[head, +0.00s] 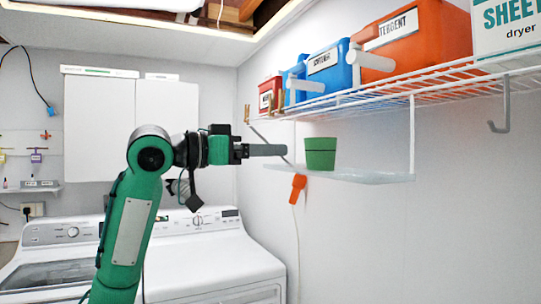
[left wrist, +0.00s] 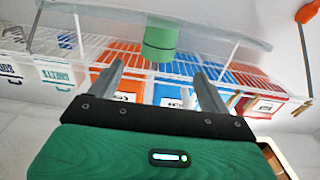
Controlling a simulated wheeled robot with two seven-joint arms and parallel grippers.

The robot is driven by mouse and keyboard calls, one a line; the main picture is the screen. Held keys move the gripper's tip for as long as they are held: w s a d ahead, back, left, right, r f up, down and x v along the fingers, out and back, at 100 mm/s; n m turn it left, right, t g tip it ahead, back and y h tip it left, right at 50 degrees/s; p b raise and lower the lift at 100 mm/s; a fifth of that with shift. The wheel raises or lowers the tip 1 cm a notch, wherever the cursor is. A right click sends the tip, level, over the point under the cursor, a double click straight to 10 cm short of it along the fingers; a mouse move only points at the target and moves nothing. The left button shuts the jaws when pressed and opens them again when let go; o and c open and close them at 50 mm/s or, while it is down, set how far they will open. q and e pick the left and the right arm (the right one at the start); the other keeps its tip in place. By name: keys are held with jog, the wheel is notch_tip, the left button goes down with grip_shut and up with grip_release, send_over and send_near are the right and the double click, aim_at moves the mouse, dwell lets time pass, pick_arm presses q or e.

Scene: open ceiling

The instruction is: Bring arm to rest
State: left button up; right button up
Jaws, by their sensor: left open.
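My left arm reaches in from the lower left in the head view. Its gripper (head: 284,151) points right, level with a green cup (head: 320,153). The cup stands upright on the small hanging shelf (head: 375,177). In the left wrist view the two fingers of the gripper (left wrist: 158,72) are spread with nothing between them. That view is upside down, and the cup (left wrist: 160,38) shows beyond the fingertips, apart from them. My right gripper is not in view.
A wire shelf (head: 440,82) above holds blue containers (head: 328,68), orange containers (head: 418,36) and a dryer sheet box (head: 507,27). An orange item (head: 298,187) hangs below the small shelf. White washing machines (head: 205,262) stand below. White cabinets (head: 100,125) are behind.

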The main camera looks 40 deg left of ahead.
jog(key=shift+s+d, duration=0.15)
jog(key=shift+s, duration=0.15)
